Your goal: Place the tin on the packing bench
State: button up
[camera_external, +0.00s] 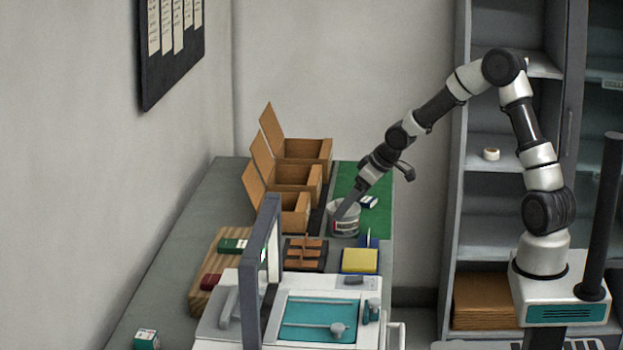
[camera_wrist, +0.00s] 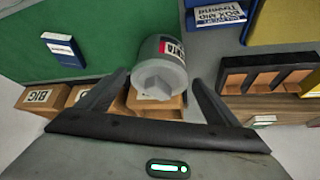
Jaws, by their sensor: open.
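My gripper (camera_external: 347,206) reaches down to the tin's top from the upper right. In the wrist view its open fingers (camera_wrist: 160,78) lie on either side of the tin, with gaps visible. Whether a finger touches it I cannot tell.
Several open cardboard boxes (camera_external: 293,177) stand left of the green mat (camera_external: 380,217). A dark divided rack (camera_external: 305,262), a yellow pad (camera_external: 360,260) and a machine with a raised frame (camera_external: 267,270) are nearer. A small blue-white box (camera_external: 369,202) lies on the mat.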

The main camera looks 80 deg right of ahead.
jog(key=p+v, duration=0.2)
jog(key=v, duration=0.6)
